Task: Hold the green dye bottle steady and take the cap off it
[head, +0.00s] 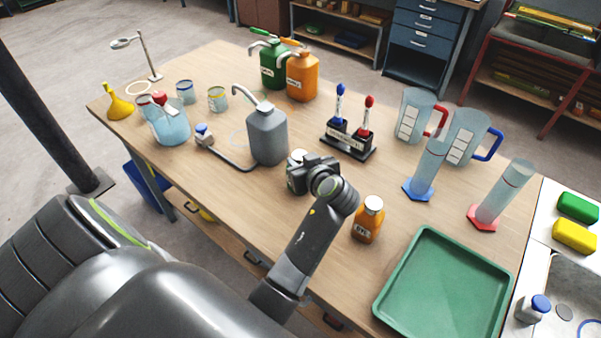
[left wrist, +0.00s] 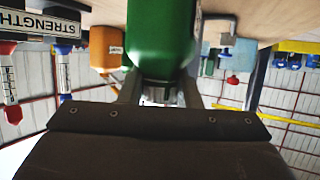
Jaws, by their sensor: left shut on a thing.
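In the left wrist view, which looks upside down, the green dye bottle (left wrist: 160,38) is close in front, its neck end between the two fingers of my left gripper (left wrist: 160,92). Whether the fingers press on the neck or on the cap is hard to tell. In the head view, my left gripper (head: 302,172) is at the middle of the table, shut on the bottle. It hides the green body there; a pale round top, likely the cap (head: 297,156), shows just behind it. My right gripper is not in view.
An orange dye bottle (head: 368,222) stands to the right of my left gripper, near a green tray (head: 385,300). A grey jerrycan (head: 267,135) and a tester stand (head: 347,146) are just behind. Glass cylinders and jugs stand at the right. Bare table lies in front.

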